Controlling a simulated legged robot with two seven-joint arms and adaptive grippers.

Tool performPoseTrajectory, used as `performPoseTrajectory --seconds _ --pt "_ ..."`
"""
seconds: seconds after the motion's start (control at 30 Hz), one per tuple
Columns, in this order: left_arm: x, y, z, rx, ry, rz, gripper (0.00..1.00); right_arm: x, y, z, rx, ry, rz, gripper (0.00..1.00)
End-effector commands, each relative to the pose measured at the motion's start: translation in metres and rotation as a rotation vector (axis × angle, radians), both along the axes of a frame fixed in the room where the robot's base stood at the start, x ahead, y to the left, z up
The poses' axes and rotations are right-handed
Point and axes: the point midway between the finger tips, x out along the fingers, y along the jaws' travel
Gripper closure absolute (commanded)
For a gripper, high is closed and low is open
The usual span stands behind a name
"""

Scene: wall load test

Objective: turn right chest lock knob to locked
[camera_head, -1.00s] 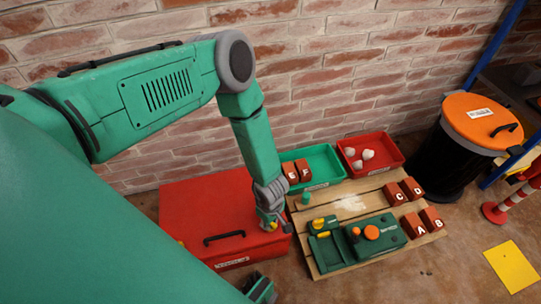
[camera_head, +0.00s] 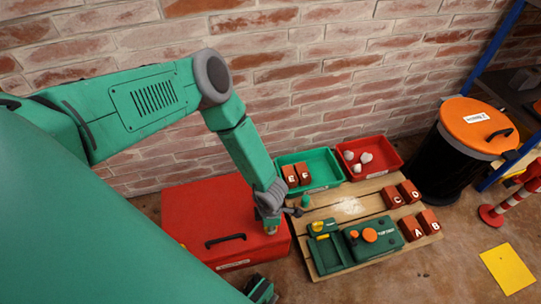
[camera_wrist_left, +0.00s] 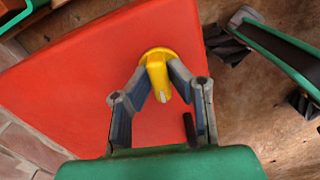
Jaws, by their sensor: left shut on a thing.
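The red chest (camera_head: 200,205) stands on the floor against the brick wall, and its lid also fills much of the left wrist view (camera_wrist_left: 70,85). The yellow lock knob (camera_wrist_left: 158,70) sits near the lid's edge, with its narrow grip and pale tip pointing down in that view. My left gripper (camera_wrist_left: 160,88) is shut on the knob's grip, one finger on each side. In the head view my left gripper (camera_head: 271,225) is over the chest's right corner and mostly hides the knob. My right gripper (camera_head: 262,290) is low at the chest's front, its fingers apart and empty (camera_wrist_left: 265,75).
A black handle (camera_head: 225,241) is on the chest. Right of it, a wooden pallet (camera_head: 345,207) carries a green device (camera_head: 372,238), lettered red blocks (camera_head: 412,228) and a small green knobbed post (camera_head: 305,201). Green (camera_head: 322,165) and red bins (camera_head: 384,150) stand behind.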

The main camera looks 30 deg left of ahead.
Motion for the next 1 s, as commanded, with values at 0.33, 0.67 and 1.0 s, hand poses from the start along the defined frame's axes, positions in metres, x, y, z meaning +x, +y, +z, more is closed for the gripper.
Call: performPoseTrajectory --seconds 0.33,0.67,1.0 --pt "0.0041 -0.0004 0.001 -0.002 -0.007 0.129 1.0 0.0 0.0 0.005 0.0 0.0 0.0 0.33" --pt "0.0045 -0.0005 0.0009 -0.002 -0.008 0.149 1.0 0.0 0.0 0.0053 0.0 0.0 0.0 0.33" --pt "0.0035 -0.0005 0.0008 -0.002 -0.006 0.148 0.66 0.0 -0.0001 0.0053 0.0 0.0 0.0 0.33"
